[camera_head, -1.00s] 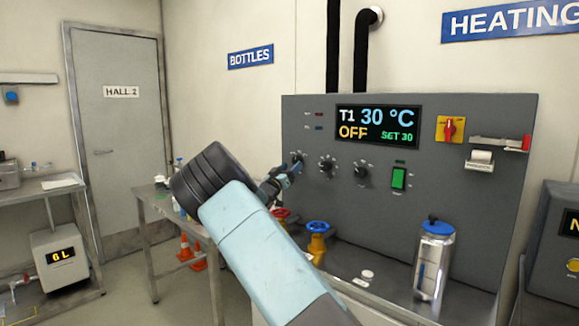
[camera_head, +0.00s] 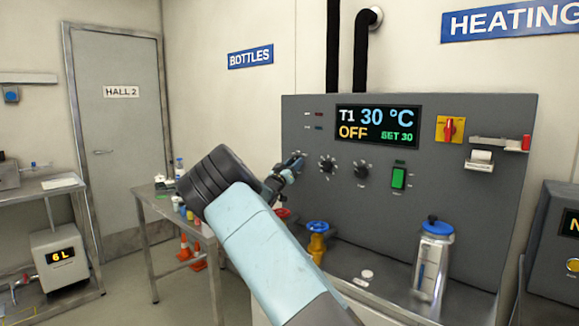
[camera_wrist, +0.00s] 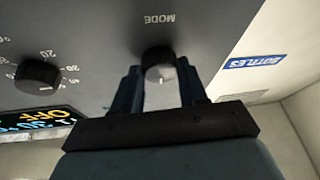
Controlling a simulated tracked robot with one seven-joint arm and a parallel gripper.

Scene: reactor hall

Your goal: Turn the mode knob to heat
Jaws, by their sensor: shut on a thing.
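The mode knob (camera_wrist: 158,60) is a round dark knob with a lighter front, under the word MODE, which appears upside down in the wrist view. My gripper (camera_wrist: 159,85) has one blue finger on each side of it and is shut on it. In the head view my gripper (camera_head: 291,167) is at the left of the grey control panel (camera_head: 450,225), and it largely hides the mode knob there. The display (camera_head: 377,125) reads T1 30 °C, OFF, SET 30. The knob's pointer direction cannot be made out.
Two more black knobs, a middle one (camera_head: 327,164) and a right one (camera_head: 362,170), sit right of my gripper. A green switch (camera_head: 398,178) and a red-yellow switch (camera_head: 450,129) are further right.

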